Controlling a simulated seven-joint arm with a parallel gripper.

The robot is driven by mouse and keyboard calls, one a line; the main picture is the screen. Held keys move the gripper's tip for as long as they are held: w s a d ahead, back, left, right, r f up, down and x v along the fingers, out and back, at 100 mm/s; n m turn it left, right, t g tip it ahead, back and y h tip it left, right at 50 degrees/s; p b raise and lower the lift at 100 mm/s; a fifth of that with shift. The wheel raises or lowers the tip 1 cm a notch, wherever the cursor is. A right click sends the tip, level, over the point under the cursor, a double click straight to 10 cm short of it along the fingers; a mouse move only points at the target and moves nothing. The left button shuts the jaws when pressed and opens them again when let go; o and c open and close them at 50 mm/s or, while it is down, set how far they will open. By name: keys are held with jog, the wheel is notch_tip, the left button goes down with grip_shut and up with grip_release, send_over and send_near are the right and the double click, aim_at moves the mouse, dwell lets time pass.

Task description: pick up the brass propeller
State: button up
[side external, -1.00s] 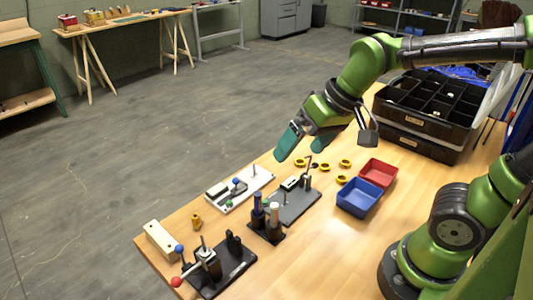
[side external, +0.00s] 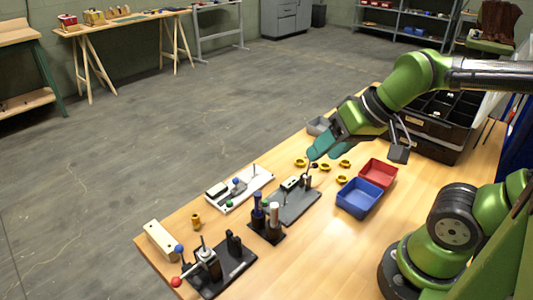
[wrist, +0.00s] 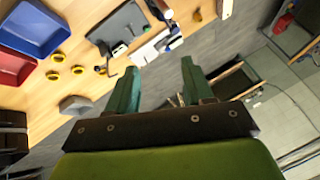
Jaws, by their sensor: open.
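Several small yellow, brass-like pieces lie on the wooden table in the side view: one at the front (side external: 342,179), one at the right (side external: 345,163), one in the middle (side external: 325,167) and one at the left (side external: 300,162). They also show at the left of the wrist view (wrist: 77,69). They are too small to tell which is the brass propeller. Another brass-coloured piece (side external: 196,219) stands upright by the white block. My gripper (side external: 320,148) has teal fingers, open and empty in the wrist view (wrist: 160,68). It is above the table near the yellow pieces, apart from them.
A blue bin (side external: 360,199) and a red bin (side external: 379,174) stand right of the yellow pieces. A grey box (side external: 317,126) is behind my gripper. Dark fixtures (side external: 292,206) with upright posts stand to the left. Black divided crates (side external: 440,131) stand at the back right.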

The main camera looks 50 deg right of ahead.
jog(key=w+a+f+n+g, duration=0.1)
jog(key=w+a+n+g, duration=0.5)
jog(key=w, duration=0.6)
jog(key=n+h, duration=0.2)
jog(key=n, duration=0.7)
send_over(195, 218)
notch_tip(195, 218, down, 15)
jog(key=shift+f, duration=0.1)
jog(key=shift+w+d+f, duration=0.15)
jog(key=shift+f, duration=1.25)
jog(key=shift+w+d+f, duration=0.1)
jog(key=shift+w+f, duration=0.05)
jog(key=shift+f, duration=1.25)
grip_shut()
